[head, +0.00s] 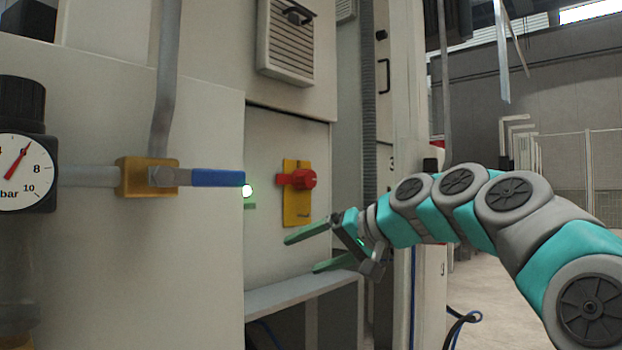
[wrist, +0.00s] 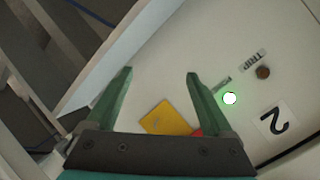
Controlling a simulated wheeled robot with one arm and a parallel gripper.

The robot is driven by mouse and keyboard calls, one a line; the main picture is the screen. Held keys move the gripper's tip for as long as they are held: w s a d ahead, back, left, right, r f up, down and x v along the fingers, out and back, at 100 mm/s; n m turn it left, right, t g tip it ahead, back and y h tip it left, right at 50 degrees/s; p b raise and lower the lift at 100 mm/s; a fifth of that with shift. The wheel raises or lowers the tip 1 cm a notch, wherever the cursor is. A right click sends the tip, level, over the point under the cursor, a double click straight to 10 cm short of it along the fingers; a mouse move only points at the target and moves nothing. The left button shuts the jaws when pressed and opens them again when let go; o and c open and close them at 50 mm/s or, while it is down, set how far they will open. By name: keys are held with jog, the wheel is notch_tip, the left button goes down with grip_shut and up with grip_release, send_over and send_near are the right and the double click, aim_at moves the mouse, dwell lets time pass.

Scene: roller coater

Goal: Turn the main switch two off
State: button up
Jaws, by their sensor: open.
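The main switch is a red rotary knob (head: 299,179) on a yellow plate (head: 297,213), fixed to the light cabinet panel. In the head view the knob's red handle points sideways, to the left. My gripper (head: 302,252) is below the switch, with its green fingers spread apart and nothing between them. In the wrist view, my gripper (wrist: 158,82) is open, and the yellow plate (wrist: 168,118) shows between and behind its fingers. Only a small part of the red knob (wrist: 198,132) shows there; the gripper's body and right finger hide the rest. A label "2" (wrist: 273,125) is on the panel.
A lit green lamp (head: 247,190) is left of the switch. A blue-handled valve (head: 205,177) and a pressure gauge (head: 20,163) stand further left. A grey ledge (head: 300,290) sticks out below my gripper. The panel between switch and ledge is clear.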

aim_at(312, 180)
jog(key=w+d+r+m+t+y, duration=0.1)
jog(key=w+d+r+t, duration=0.1)
jog(key=w+r, duration=0.35)
jog(key=w+d+r+t+y, duration=0.2)
jog(key=d+r, duration=0.1)
jog(key=r, duration=0.5)
jog(key=shift+p+x, duration=1.25)
jog(key=shift+x, duration=2.65)
jog(key=shift+f, duration=0.15)
jog(key=shift+c, duration=0.2)
grip_shut()
